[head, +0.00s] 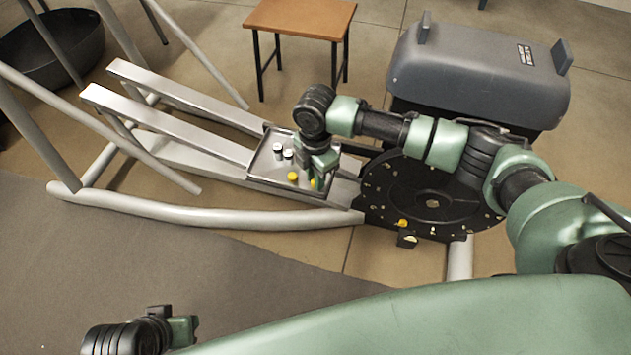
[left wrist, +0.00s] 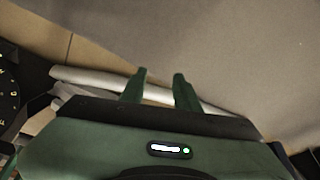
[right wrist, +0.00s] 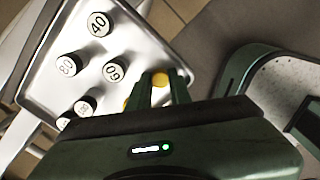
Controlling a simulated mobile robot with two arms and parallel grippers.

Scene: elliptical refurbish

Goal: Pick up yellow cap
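A yellow cap (right wrist: 160,80) shows between the fingers of my right gripper (right wrist: 159,84) in the right wrist view; in the head view this cap (head: 313,183) is partly hidden by the gripper (head: 319,183). The fingers stand apart, one on each side of the cap; I cannot tell whether they touch it. A second yellow cap (head: 293,176) stands to the left in the metal tray (head: 262,176). My left gripper (left wrist: 160,80) is open and empty, far from the tray; part of it (head: 184,330) shows at the bottom left of the head view.
Several numbered white-topped weights, one marked 60 (right wrist: 114,70), stand in the tray near the caps. The tray has a raised rim. A black round disc (head: 432,203) lies right of the tray. A grey housing (head: 480,75) and a wooden stool (head: 301,17) stand behind.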

